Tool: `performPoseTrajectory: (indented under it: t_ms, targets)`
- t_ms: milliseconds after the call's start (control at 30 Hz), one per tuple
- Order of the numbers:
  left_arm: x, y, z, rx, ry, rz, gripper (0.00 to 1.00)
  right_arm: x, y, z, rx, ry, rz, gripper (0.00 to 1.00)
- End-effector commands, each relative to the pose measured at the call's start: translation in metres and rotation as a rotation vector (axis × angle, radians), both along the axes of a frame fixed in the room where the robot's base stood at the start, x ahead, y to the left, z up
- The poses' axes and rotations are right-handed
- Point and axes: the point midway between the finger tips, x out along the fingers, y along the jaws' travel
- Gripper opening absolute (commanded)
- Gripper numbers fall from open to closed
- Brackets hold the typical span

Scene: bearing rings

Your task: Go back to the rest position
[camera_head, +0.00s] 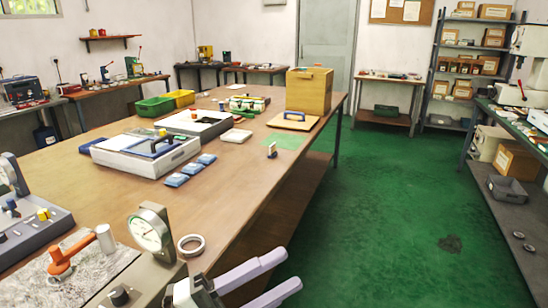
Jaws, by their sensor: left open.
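My left gripper (290,270) reaches in at the bottom middle. Its two pale fingers are spread apart and point right, with nothing between them. They show over the green floor, past the table's right edge. A metal bearing ring (191,245) lies on the wooden table (110,200), to the upper left of the gripper and apart from it. A dial gauge (152,231) stands just left of the ring. My right gripper is not in view.
A grey device with an orange lever (62,262) fills the table's lower left. Grey cases (145,155), blue packets (177,180) and a wooden box (308,92) stand farther back. Right shelving (510,205) stands beyond open green floor (400,220).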

Motion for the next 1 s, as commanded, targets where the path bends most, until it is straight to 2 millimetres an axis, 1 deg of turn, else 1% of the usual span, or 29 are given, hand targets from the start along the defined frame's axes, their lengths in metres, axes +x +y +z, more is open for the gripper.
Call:
performPoseTrajectory:
  t_ms: [33, 67, 133, 167, 200, 233, 267, 300, 367, 400, 467, 500, 600, 700, 733, 833, 1000]
  targets:
    - [0.009, 0.014, -0.019, -0.09, 0.15, 0.098, 0.43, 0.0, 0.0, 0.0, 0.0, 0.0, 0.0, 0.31]
    - [0.015, 0.025, -0.031, -0.14, 0.239, 0.16, 0.43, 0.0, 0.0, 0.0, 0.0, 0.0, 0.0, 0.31]
    - [0.024, 0.052, -0.069, -0.241, 0.457, 0.305, 0.43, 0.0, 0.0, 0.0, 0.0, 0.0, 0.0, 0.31]
    - [0.024, 0.065, -0.089, -0.277, 0.552, 0.366, 0.43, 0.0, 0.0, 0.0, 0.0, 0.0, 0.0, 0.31]
    - [0.022, 0.08, -0.116, -0.318, 0.67, 0.44, 0.43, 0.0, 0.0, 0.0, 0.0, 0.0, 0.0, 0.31]
    - [0.018, 0.09, -0.136, -0.346, 0.756, 0.491, 0.43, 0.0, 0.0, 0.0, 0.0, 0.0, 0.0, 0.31]
    - [0.012, 0.1, -0.157, -0.369, 0.838, 0.54, 0.43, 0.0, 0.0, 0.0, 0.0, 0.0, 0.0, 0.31]
    - [0.002, 0.112, -0.183, -0.395, 0.943, 0.599, 0.43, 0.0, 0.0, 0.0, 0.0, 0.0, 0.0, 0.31]
    - [-0.019, 0.127, -0.221, -0.428, 1.096, 0.684, 0.43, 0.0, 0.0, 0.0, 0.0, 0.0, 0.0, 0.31]
    - [-0.035, 0.136, -0.246, -0.445, 1.193, 0.734, 0.43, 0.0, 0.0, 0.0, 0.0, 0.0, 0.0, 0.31]
    - [-0.061, 0.146, -0.277, -0.467, 1.326, 0.801, 0.43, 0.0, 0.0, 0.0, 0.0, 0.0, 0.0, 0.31]
    - [-0.079, 0.151, -0.295, -0.477, 1.407, 0.841, 0.43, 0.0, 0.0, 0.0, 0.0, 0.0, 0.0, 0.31]
    - [-0.119, 0.16, -0.329, -0.495, 1.57, 0.916, 0.43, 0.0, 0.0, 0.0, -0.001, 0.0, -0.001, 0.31]
    - [-0.147, 0.163, -0.348, -0.504, 1.675, 0.962, 0.43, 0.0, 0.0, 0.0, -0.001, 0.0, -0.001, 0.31]
    - [-0.153, 0.164, -0.352, -0.507, 1.696, 0.97, 0.43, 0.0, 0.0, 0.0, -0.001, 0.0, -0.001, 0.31]
    - [-0.163, 0.165, -0.358, -0.508, 1.733, 0.986, 0.43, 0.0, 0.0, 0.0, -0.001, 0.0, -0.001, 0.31]
    - [-0.164, 0.165, -0.359, -0.508, 1.739, 0.988, 0.43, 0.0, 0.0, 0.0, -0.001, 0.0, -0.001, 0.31]
